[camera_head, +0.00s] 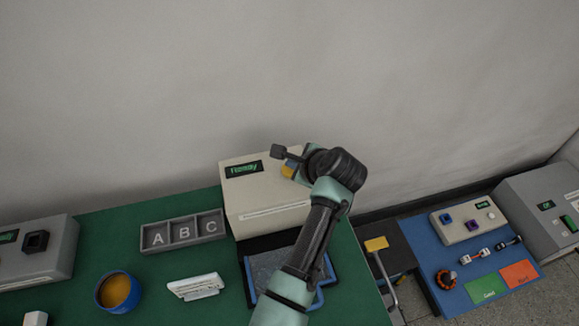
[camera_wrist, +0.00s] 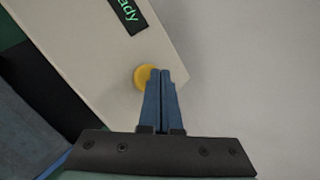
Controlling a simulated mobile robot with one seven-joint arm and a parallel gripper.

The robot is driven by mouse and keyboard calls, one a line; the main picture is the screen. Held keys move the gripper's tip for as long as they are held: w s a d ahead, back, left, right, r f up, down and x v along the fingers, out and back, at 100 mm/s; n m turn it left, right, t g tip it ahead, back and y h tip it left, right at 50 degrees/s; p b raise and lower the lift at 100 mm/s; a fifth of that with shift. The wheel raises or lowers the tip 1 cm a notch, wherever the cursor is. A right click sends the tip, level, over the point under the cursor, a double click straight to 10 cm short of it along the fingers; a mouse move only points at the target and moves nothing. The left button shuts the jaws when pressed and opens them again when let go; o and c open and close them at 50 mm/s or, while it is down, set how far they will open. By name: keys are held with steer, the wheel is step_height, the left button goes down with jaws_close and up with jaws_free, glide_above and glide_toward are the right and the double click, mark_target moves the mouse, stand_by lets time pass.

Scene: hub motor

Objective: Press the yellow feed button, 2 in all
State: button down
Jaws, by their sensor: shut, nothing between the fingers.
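The yellow feed button (camera_wrist: 142,76) is round and sits on the cream machine (camera_wrist: 85,75), near the machine's edge and its green-lettered display (camera_wrist: 130,12). My gripper (camera_wrist: 161,72) has its blue fingers together with nothing between them. In the wrist view its tips overlap the button's right side and hide part of it. I cannot tell whether they touch it. In the head view the machine (camera_head: 262,197) stands at the back of the green table, with a "Ready" display (camera_head: 243,168). A yellow patch (camera_head: 287,171) shows beside my wrist, which hides most of the fingers.
A grey A-B-C tray (camera_head: 183,233), a blue cup with orange contents (camera_head: 119,292) and a white slotted piece (camera_head: 195,288) lie left of the machine. A blue-edged tray (camera_head: 254,300) is in front. A grey box (camera_head: 38,255) stands far left. The wall is close behind.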

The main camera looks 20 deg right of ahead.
steer(key=shift+f, duration=0.55)
stand_by(0.5)
steer(key=shift+r, duration=0.1)
steer(key=shift+r+p, duration=0.8)
steer(key=shift+r, duration=0.05)
step_height(320, 180, up, 5)
steer(key=p, duration=0.5)
steer(key=shift+r, duration=0.1)
stand_by(0.6)
